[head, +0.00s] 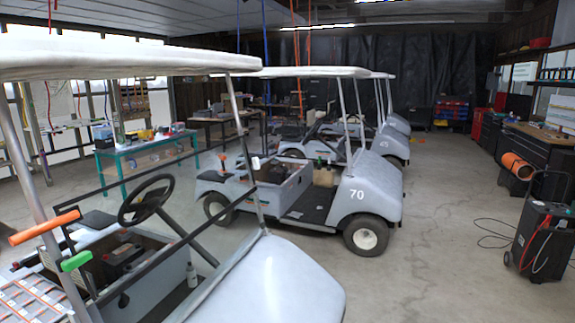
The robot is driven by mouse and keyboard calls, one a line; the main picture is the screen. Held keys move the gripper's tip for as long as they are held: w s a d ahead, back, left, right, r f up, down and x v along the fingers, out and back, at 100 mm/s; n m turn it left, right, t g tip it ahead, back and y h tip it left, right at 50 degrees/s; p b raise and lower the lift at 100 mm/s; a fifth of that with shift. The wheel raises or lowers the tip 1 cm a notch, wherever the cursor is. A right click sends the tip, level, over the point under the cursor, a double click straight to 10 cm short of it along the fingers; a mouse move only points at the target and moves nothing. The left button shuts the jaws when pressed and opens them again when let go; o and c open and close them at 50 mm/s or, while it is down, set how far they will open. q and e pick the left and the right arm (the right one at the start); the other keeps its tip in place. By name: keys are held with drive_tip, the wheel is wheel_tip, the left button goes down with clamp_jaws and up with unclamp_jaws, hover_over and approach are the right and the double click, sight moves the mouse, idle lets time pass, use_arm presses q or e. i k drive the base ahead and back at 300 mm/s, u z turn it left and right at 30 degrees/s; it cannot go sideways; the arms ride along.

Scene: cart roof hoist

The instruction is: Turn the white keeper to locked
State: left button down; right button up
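No keeper can be made out for certain. A small white piece (255,163) shows by the front roof post of the nearest golf cart (265,285), too small to tell what it is or how it is turned. The cart's pale roof (120,58) spans the upper left on slanted posts. An orange cylindrical grip (44,226) and a green grip (76,261) are at the lower left, beside a rear post. Neither of my grippers is in view.
A second cart marked 70 (370,190) stands behind, with more carts beyond. A teal workbench (150,155) is at left. A black wheeled unit (540,240) with cables on the floor stands at right. The concrete floor (440,220) between is clear.

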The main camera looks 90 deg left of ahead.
sight(256, 164)
drive_tip(key=u, duration=0.15)
drive_tip(key=i, duration=0.1)
drive_tip(key=u, duration=3.2)
drive_tip(key=i, duration=0.5)
drive_tip(key=z, duration=0.55)
drive_tip(key=k, duration=0.7)
drive_tip(key=z, duration=0.7)
drive_tip(key=k, duration=0.4)
drive_tip(key=z, duration=0.5)
drive_tip(key=i, duration=2)
drive_tip(key=u, duration=0.4)
drive_tip(key=i, duration=2)
drive_tip(key=u, duration=0.6)
drive_tip(key=i, duration=1.95)
drive_tip(key=u, duration=0.75)
